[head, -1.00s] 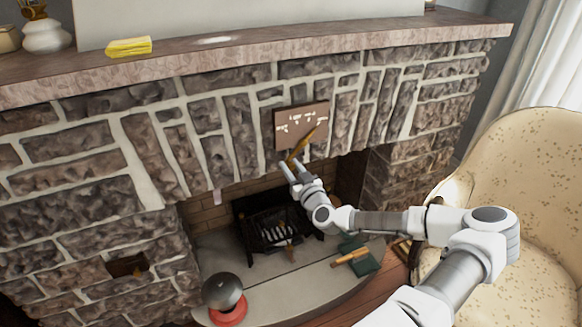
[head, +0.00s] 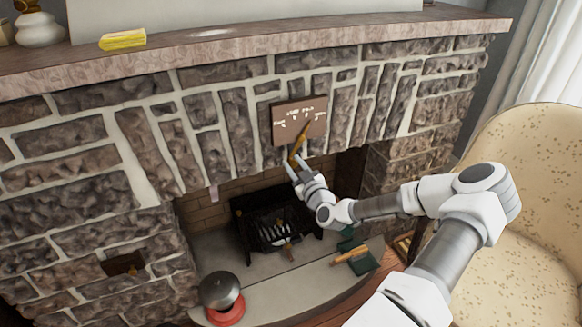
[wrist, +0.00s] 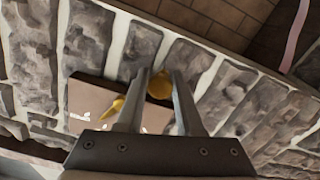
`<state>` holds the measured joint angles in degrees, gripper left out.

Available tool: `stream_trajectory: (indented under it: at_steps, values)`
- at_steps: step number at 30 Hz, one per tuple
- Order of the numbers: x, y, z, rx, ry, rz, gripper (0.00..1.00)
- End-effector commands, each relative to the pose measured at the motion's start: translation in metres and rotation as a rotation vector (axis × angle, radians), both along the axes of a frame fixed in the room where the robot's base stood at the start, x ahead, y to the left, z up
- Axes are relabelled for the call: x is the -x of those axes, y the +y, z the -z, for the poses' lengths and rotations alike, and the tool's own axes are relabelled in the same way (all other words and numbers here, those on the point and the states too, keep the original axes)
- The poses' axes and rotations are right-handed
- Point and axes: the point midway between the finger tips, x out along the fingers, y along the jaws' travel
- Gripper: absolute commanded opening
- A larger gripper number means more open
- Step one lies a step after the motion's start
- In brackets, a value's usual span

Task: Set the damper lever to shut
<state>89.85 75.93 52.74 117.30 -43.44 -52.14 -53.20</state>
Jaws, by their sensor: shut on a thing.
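The brass-coloured damper lever (head: 299,143) is mounted on a brown plate (head: 286,112) with white markings, on the stone face above the firebox. The markings are too small to read. In the head view the lever leans, its upper end on the plate a little right of the middle and its lower end below the plate's bottom edge. My gripper (head: 292,163) is shut on the lever's lower end. In the wrist view the lever's rounded yellow end (wrist: 160,86) sits between my two fingers (wrist: 158,84). The fingers hide part of the lever and plate (wrist: 88,98).
A fire grate (head: 272,222) stands in the firebox below. A dark lidded pot on a red base (head: 222,290) and a green item with a wooden handle (head: 352,256) are on the hearth. An armchair (head: 540,190) is at right. A yellow cloth (head: 123,40) lies on the mantel.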

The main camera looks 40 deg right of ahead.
Motion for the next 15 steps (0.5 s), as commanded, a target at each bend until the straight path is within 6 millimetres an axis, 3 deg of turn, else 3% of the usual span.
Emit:
stream_trajectory:
  at_steps: [15]
  values:
    - [0.005,-0.027,0.011,0.493,0.108,-0.006,0.00]
